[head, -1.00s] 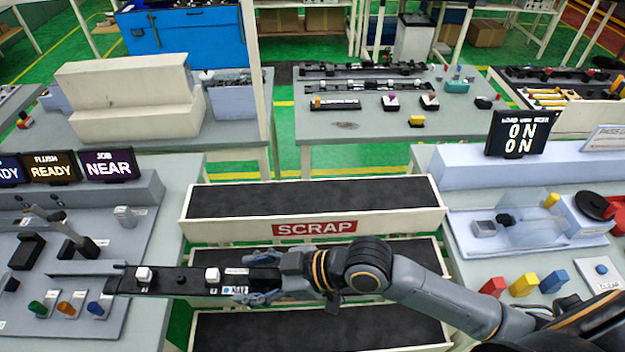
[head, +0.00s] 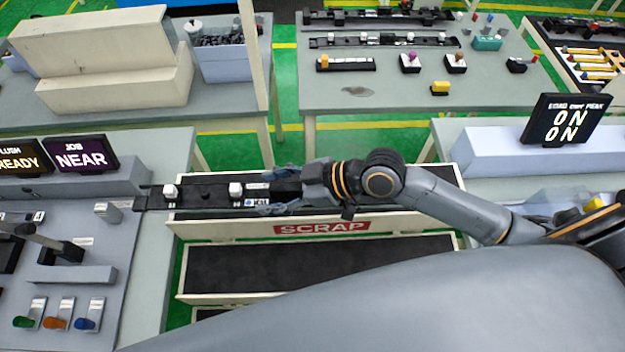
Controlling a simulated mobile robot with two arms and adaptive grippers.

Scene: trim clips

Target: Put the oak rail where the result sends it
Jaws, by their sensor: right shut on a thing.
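My right gripper (head: 285,190) is shut on a long dark rail (head: 205,196), near the rail's right end. The rail carries white clips and a small dark knob, with a small label near the fingers that I cannot read surely. It is held level above the back tray marked SCRAP (head: 322,227), its left end reaching over the left bench. A job screen (head: 80,155) reads NEAR; a second screen (head: 20,158) reads READY. A right-hand screen (head: 566,120) shows 0N twice. My left gripper is out of view.
A dark-lined tray (head: 330,266) lies in front of the SCRAP tray, and its inside looks empty. Coloured levers (head: 58,316) stand on the left bench. A back table (head: 400,100) holds rails and small parts. My own grey body covers the lower right.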

